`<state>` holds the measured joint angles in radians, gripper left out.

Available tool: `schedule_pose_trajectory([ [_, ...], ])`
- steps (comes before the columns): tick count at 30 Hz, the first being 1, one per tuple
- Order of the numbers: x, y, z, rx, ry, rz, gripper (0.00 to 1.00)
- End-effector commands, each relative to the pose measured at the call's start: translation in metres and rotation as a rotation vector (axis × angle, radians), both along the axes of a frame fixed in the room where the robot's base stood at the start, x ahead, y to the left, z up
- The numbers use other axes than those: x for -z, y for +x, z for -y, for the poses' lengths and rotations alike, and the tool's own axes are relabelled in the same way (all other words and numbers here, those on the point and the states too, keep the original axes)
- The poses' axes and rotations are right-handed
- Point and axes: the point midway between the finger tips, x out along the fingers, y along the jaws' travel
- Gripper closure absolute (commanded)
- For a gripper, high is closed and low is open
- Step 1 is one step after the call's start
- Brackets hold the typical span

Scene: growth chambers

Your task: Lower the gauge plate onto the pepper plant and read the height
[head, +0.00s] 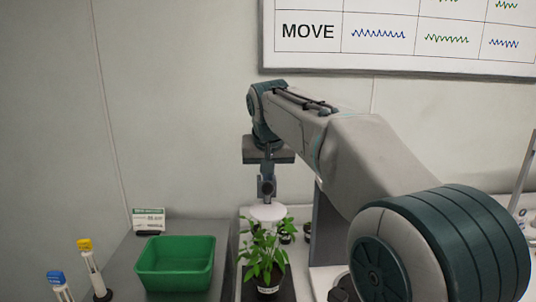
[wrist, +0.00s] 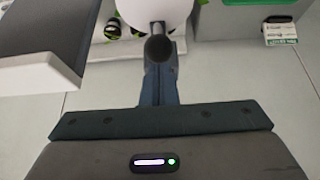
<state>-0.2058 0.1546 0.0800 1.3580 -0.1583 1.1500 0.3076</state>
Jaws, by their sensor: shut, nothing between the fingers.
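The pepper plant (head: 262,240) stands upright in a dark pot with a white label on a dark base. The white round gauge plate (head: 268,213) is level at the top of its leaves. I cannot tell whether it touches them. My gripper (head: 267,197) points down right above the plate, its fingers shut and empty. In the wrist view, the shut fingers (wrist: 159,88) reach toward a dark round knob (wrist: 158,48), with the white plate (wrist: 150,10) behind it. The plate hides most of the plant there. No height reading is legible.
A green bin (head: 175,265) and a label card (head: 149,220) are on the grey counter at left. Tubes with a yellow cap (head: 84,244) and a blue cap (head: 56,278) stand nearer. Small pots (head: 287,229) sit behind the plant. A grey panel (head: 327,235) rises at right.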

Motion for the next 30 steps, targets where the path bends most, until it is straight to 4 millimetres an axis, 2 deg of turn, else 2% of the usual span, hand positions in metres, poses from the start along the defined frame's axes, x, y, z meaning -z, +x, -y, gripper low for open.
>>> schedule_pose_trajectory([
  [23,0.0053,-0.0001,0.0001,0.000,0.000,-0.001,1.00],
  [30,-0.0024,0.0000,0.0000,0.000,0.000,0.000,1.00],
])
